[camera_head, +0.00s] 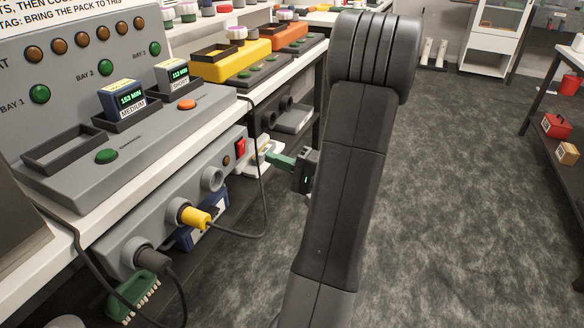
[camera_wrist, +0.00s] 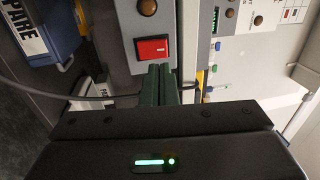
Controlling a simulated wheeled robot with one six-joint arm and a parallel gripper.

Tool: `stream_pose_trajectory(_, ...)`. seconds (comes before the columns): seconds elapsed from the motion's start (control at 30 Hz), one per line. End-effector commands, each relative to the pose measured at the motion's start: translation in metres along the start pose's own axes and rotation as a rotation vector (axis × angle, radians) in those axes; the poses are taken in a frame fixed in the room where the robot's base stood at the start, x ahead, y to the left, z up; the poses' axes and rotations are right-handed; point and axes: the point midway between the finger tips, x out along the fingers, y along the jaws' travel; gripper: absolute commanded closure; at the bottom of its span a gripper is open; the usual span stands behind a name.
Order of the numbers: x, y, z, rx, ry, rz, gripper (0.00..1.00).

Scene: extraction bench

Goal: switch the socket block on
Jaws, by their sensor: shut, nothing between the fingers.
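The socket block (camera_head: 165,215) is a long grey unit along the bench's front edge. A yellow plug (camera_head: 195,216) and a dark plug (camera_head: 150,260) sit in two of its sockets. Its red rocker switch (camera_head: 240,147) is at the far end, beside a brownish, unlit-looking lamp (camera_head: 227,160). The wrist view shows the switch (camera_wrist: 152,47) close ahead, with the lamp (camera_wrist: 147,7) beyond it. My gripper (camera_head: 268,157) has its green fingers together and empty. Their tips (camera_wrist: 159,68) appear just short of the switch's edge; I cannot tell whether they touch.
Black cables (camera_head: 263,205) hang from the bench and plugs near the block. A charger panel (camera_head: 150,150) holds packs above. The floor (camera_head: 450,190) to the right is clear.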

Motion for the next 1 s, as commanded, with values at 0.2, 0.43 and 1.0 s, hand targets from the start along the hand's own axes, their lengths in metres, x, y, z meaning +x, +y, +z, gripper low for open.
stream_pose_trajectory(0.2, 0.038, 0.001, 0.001, 0.000, -0.004, 0.000, 1.00)
stream_pose_trajectory(0.43, 0.060, 0.001, 0.000, 0.000, -0.001, 0.001, 1.00)
stream_pose_trajectory(1.0, 0.069, -0.005, 0.000, -0.001, -0.002, 0.040, 1.00)
